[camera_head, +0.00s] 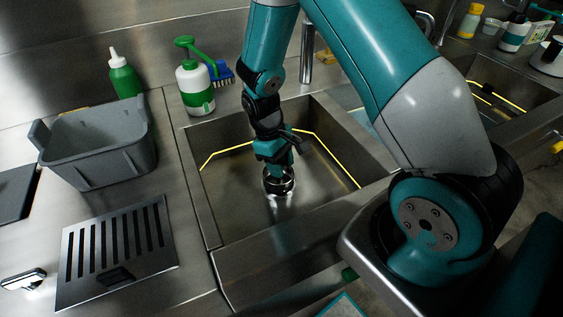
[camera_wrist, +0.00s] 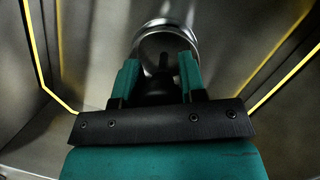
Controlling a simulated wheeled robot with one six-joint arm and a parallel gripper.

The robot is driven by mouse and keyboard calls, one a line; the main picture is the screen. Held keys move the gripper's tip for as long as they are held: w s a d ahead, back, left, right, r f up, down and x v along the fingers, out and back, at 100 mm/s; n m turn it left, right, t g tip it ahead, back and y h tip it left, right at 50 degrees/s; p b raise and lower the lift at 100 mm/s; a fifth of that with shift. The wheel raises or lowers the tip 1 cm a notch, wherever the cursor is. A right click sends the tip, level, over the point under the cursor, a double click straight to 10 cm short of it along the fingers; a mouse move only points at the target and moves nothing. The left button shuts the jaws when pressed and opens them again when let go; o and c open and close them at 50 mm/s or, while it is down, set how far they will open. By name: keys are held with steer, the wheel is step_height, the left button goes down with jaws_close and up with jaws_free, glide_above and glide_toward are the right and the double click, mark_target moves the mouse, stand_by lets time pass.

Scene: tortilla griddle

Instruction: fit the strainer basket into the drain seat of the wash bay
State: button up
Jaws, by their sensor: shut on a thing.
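The strainer basket (camera_head: 279,187) is a round metal cup with a shiny rim, low inside the wash bay (camera_head: 235,222). My gripper (camera_head: 279,168) is above it, pointing down, shut on its dark central knob. In the wrist view the two teal fingers of my gripper (camera_wrist: 160,75) stand on either side of the dark knob, with the basket's bright rim (camera_wrist: 165,24) beyond them. The drain seat is hidden beneath the basket and gripper. I cannot tell whether the basket touches the floor of the bay or sits in the seat.
Yellow lines run along the bay's inner walls. A grey tub (camera_head: 98,150) and a slotted metal plate (camera_head: 117,250) are on the counter at left. A green bottle (camera_head: 124,78), a white-and-green bottle (camera_head: 195,90) and a faucet (camera_head: 306,55) stand behind. A second basin lies at right.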

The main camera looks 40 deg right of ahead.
steer(key=shift+f+b, duration=0.35)
steer(key=shift+f, duration=0.25)
steer(key=o, duration=1.1)
steer(key=shift+r, duration=0.1)
steer(key=v, duration=1.7)
steer(key=shift+r, duration=0.15)
